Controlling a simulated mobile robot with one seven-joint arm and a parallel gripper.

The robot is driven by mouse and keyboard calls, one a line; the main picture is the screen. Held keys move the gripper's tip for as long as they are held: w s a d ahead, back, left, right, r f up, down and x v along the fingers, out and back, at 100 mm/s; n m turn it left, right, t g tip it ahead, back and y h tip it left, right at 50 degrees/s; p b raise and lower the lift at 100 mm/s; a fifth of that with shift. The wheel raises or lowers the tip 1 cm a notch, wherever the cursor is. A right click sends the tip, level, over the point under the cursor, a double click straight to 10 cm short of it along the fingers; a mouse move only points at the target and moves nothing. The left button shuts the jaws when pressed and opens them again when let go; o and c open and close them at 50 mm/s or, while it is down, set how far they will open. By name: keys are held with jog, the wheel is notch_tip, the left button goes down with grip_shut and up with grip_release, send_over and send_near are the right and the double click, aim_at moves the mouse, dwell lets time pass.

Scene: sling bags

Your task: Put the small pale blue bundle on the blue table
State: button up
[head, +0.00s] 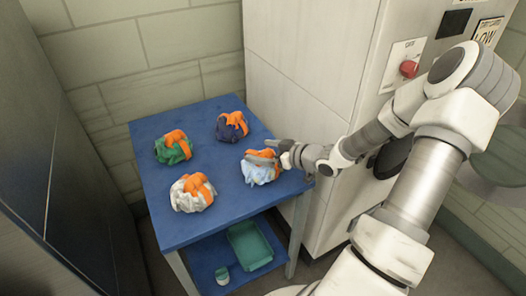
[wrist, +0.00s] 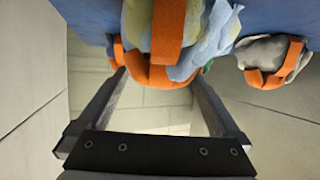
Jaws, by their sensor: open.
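The pale blue bundle (head: 259,174) with an orange strap is at the right side of the blue table (head: 180,233). In the head view it appears to rest on the tabletop. My gripper (head: 268,156) reaches in from the right, at the top of this bundle, and partly hides it. In the wrist view the pale blue bundle (wrist: 206,38) is just beyond the tips of my gripper (wrist: 158,76). The two fingers are spread wide, with an orange strap (wrist: 160,76) showing between their tips. I cannot tell whether the fingers touch it.
Green (head: 173,148), dark blue (head: 231,127) and white (head: 191,193) bundles with orange straps stand on the table. A green tray (head: 249,246) and a small container (head: 222,275) are on the lower shelf. A white cabinet (head: 300,110) borders the table's right side.

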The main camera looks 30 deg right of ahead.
jog(key=p+v, duration=0.3)
jog(key=v, duration=0.9)
jog(key=shift+w+r, duration=0.1)
jog(key=shift+r, duration=0.05)
